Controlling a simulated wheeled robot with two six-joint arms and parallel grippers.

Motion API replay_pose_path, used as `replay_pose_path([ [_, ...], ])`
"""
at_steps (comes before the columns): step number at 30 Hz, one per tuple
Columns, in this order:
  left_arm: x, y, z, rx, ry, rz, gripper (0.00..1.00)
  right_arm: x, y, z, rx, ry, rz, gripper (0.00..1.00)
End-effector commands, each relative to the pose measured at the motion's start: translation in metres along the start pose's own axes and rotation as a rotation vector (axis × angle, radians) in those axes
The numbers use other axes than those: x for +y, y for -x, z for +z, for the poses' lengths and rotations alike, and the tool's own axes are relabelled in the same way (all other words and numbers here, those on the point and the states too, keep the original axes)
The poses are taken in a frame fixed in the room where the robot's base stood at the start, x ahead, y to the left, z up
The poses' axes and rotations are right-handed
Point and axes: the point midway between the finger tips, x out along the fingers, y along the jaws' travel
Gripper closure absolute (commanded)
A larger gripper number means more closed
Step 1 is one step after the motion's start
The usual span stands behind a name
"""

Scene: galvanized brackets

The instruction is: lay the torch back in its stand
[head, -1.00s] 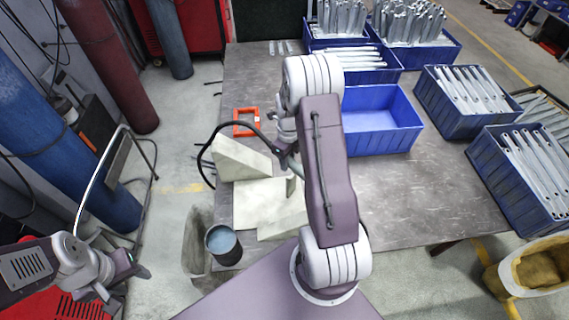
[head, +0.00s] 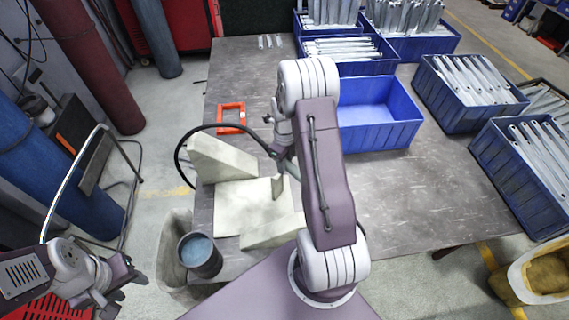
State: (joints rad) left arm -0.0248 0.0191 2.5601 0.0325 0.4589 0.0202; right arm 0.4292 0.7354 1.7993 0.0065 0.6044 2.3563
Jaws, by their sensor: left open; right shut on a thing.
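The torch (head: 279,152), with its black cable (head: 190,134) looping out to the left, is held by my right gripper (head: 275,142) above the pale blocks on the table. My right arm covers much of this gripper, and the torch's tip is hard to make out. My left gripper (head: 128,277) is open and empty at the lower left, off the table. I cannot clearly identify the torch's stand. An orange frame (head: 219,118) lies on the table beyond the cable.
Pale wedge-shaped blocks (head: 220,158) and a pale plate (head: 240,208) lie below the torch. A pot with blue contents (head: 200,255) stands at the near left corner. An empty blue bin (head: 375,142) is right of my arm. Bins of brackets (head: 472,112) line the far and right sides.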

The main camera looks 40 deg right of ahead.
Motion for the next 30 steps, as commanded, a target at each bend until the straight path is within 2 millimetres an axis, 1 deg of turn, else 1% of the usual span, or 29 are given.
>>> replay_pose_path([
  [5,0.000,-0.001,0.000,0.000,0.000,0.000,0.56,0.000,0.000,0.000,-0.001,0.000,-0.001,1.00],
  [10,0.000,-0.010,0.001,0.000,0.000,0.000,0.56,0.000,-0.011,0.000,0.000,0.000,0.000,1.00],
  [23,-0.001,-0.055,0.006,0.000,0.000,0.000,0.56,0.000,-0.062,0.000,0.000,0.000,0.000,1.00],
  [30,-0.001,-0.067,0.007,0.000,0.000,0.000,0.56,0.000,-0.086,0.000,0.000,0.000,0.000,1.00],
])
